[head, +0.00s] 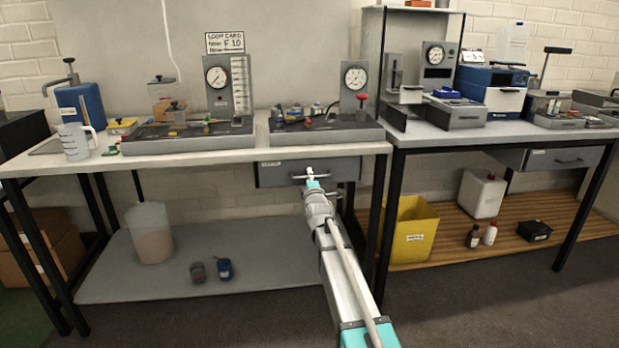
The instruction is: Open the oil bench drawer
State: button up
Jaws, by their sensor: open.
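A grey drawer (273,176) hangs under the right part of the left bench top and looks shut. A small label sits on its front at the upper left. Its pale bar handle (325,175) is partly covered by my gripper. My gripper (310,174) is open, with its fingertips at the left part of the handle. I cannot tell whether the fingers touch the handle or stand around it. My arm comes up from the lower right toward the drawer.
A second grey drawer (560,158) hangs under the right bench. A yellow bin (413,235) stands right of my arm. The floor in front is clear.

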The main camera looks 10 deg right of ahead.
jog(key=shift+w, duration=0.1)
grip_shut()
dwell(0.3)
